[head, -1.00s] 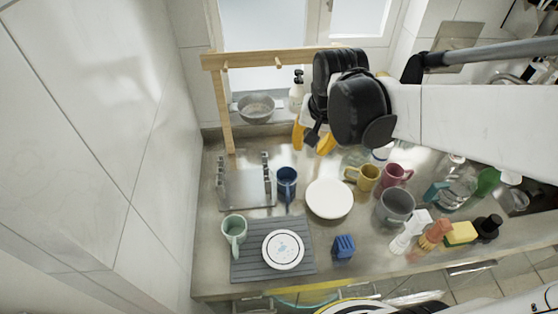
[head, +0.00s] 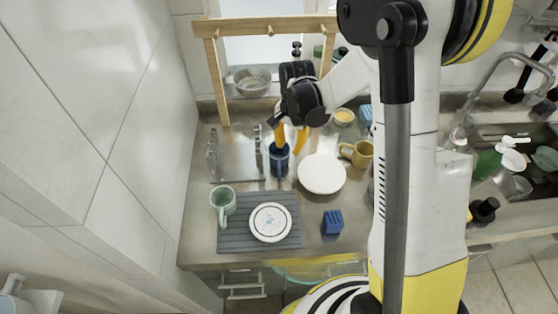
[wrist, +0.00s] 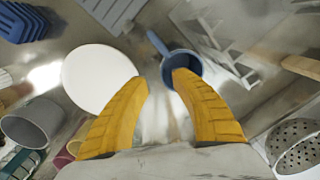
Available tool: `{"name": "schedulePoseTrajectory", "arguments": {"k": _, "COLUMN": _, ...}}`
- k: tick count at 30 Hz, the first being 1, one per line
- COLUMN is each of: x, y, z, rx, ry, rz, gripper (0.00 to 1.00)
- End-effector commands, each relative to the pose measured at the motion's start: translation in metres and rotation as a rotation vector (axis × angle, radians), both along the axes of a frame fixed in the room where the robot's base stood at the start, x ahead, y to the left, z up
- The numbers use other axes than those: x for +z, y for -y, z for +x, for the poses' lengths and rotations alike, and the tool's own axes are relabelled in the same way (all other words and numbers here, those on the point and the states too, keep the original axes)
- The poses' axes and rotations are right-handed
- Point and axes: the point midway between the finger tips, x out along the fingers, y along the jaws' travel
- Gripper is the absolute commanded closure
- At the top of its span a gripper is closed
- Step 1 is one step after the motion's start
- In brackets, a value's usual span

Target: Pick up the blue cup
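The blue cup (head: 279,167) stands upright on the counter between the metal rack and the white plate. In the wrist view the cup (wrist: 193,59) is seen from above, with its handle pointing away to the upper left. My gripper (head: 289,148) is low over the counter beside and above the cup. Its two yellow fingers are apart, with nothing held between them. In the wrist view my gripper (wrist: 163,79) has its right fingertip overlapping the cup's opening. The left fingertip is at the white plate's edge. I cannot tell whether the right finger is inside the cup or above it.
The white plate (head: 322,174) lies right of the cup, and a metal rack (head: 232,166) stands left.

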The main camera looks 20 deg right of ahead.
Motion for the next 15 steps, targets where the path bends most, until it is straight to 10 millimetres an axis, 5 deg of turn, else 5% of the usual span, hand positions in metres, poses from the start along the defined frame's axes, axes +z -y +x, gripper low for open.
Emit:
{"name": "schedulePoseTrajectory", "arguments": {"k": 10, "x": -0.046, "y": -0.003, "z": 0.008, "rx": 0.0, "ry": 0.0, "rz": 0.0, "gripper": 0.7}}
{"name": "schedulePoseTrajectory", "arguments": {"k": 15, "x": -0.054, "y": -0.003, "z": 0.008, "rx": 0.0, "ry": 0.0, "rz": 0.0, "gripper": 0.7}}
